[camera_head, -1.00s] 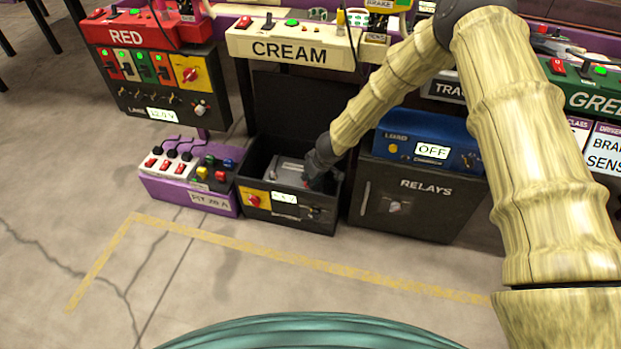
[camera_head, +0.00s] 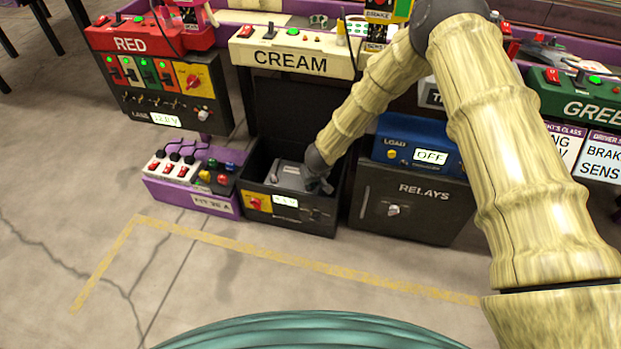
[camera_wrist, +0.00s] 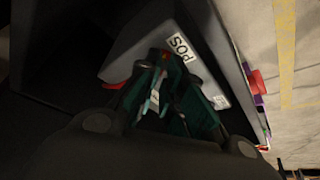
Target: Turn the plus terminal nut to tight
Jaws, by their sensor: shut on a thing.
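The battery (camera_head: 287,176) is a grey block in an open black box (camera_head: 308,220) under the CREAM bench. In the wrist view its grey top (camera_wrist: 150,38) carries a POS label (camera_wrist: 180,47). My gripper (camera_head: 320,186) reaches down at the right end of the battery. In the wrist view its dark green fingers (camera_wrist: 163,62) are closed together beside the POS label. The plus terminal nut is hidden between and behind the fingertips. A bit of red (camera_wrist: 115,86) shows just left of the fingers.
The box front has a red-and-yellow switch (camera_head: 254,203) and a small white display (camera_head: 286,200). A purple unit (camera_head: 190,195) stands at left. The blue LOAD unit (camera_head: 415,145), reading OFF, sits on the RELAYS cabinet (camera_head: 408,200) at right. The floor in front is clear.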

